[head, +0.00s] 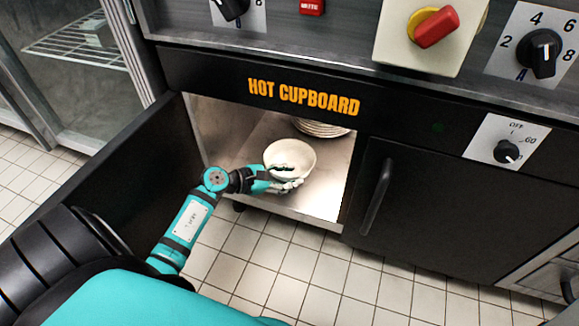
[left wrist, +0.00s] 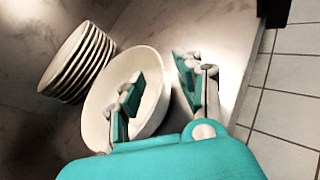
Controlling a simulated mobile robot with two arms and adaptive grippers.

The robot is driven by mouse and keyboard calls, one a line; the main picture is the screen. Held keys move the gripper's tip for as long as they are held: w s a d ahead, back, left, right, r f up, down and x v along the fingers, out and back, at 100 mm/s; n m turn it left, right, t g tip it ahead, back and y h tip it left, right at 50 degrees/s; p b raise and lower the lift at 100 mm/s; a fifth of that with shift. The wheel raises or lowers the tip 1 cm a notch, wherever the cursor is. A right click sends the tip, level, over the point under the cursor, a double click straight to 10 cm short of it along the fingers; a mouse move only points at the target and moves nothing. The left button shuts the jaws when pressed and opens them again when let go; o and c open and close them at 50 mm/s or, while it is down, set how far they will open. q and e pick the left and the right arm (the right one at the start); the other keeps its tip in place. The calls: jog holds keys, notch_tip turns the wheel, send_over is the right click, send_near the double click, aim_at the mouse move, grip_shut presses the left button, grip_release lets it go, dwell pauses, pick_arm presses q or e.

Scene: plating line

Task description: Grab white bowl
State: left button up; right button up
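The white bowl (head: 302,152) stands on the floor of the open hot cupboard, near its front edge. In the left wrist view the bowl (left wrist: 98,120) is seen from above, empty. My left gripper (head: 292,178) is at the near right rim of the bowl. In the left wrist view the left gripper (left wrist: 158,82) is open and straddles the rim, one finger inside the bowl and the other outside. A gap shows between the outer finger and the bowl wall. My right gripper is in neither view.
A stack of white plates (head: 320,127) stands behind the bowl; it also shows in the left wrist view (left wrist: 75,62). The open cupboard door (head: 120,175) is on the left, and a closed door with a handle (head: 376,197) is on the right. Tiled floor lies in front.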

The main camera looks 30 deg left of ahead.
aim_at(299, 176)
pick_arm(q)
jog(key=b+x, duration=0.1)
jog(key=x, duration=0.2)
jog(key=shift+w+d+f, duration=0.1)
jog(key=shift+w, duration=0.05)
jog(key=shift+c, duration=0.2)
grip_shut()
